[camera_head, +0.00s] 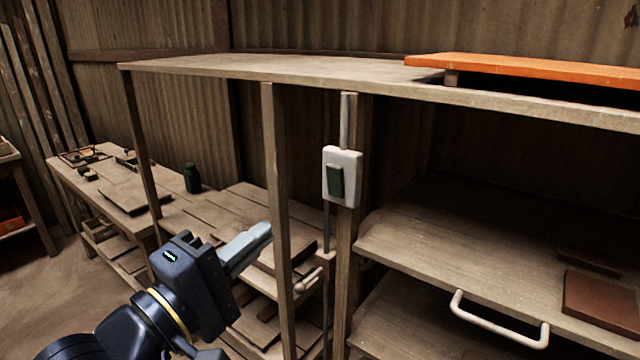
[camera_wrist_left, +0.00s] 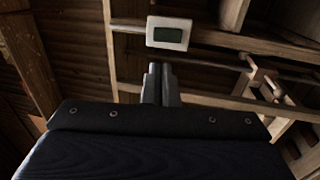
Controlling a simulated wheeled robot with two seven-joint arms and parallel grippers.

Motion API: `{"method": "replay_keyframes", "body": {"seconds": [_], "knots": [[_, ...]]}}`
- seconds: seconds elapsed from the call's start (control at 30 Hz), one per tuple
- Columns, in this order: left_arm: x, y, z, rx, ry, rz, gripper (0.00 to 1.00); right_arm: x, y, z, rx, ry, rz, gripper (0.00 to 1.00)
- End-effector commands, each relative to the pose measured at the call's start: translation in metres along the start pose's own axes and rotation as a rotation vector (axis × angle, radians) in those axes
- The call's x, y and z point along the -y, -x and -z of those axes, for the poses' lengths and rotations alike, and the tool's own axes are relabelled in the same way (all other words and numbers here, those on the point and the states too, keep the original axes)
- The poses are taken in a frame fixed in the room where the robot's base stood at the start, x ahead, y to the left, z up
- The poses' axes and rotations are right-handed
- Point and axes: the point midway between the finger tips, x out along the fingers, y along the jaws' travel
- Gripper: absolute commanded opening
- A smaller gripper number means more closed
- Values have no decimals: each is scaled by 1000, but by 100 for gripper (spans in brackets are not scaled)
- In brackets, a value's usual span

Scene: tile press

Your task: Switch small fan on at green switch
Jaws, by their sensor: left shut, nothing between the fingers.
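A green rocker switch (camera_head: 335,181) sits in a white switch box (camera_head: 350,162) on an upright post of the wooden rack. The green switch (camera_wrist_left: 168,35) also shows in the left wrist view, in its white plate (camera_wrist_left: 151,32), just beyond the fingertips. My left gripper (camera_head: 266,232) is shut and empty, to the left of the switch and lower in the head view. In the left wrist view its fingers (camera_wrist_left: 160,68) are together and point towards the switch, apart from it. No fan can be made out. My right gripper is in neither view.
A thin wooden post (camera_head: 280,200) stands between my left gripper and the switch in the head view. An orange board (camera_head: 520,69) lies on the rack top (camera_head: 250,68). A pale handle (camera_head: 500,325) and brown tiles (camera_head: 602,298) are at lower right. A green jar (camera_head: 192,178) stands behind.

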Motion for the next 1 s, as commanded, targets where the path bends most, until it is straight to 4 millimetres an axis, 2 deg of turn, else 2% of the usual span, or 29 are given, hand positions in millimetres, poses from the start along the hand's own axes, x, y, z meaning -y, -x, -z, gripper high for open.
{"method": "replay_keyframes", "body": {"seconds": [0.17,0.5,0.7,0.83,1.0], "knots": [[0,-16,0,-2,-1,5,0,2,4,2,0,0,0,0],[-2,-86,0,0,1,6,0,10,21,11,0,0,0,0],[-2,-120,0,1,0,5,0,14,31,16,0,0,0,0],[-1,-133,0,0,0,3,0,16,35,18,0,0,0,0],[0,-139,0,-1,0,2,0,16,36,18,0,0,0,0]]}}
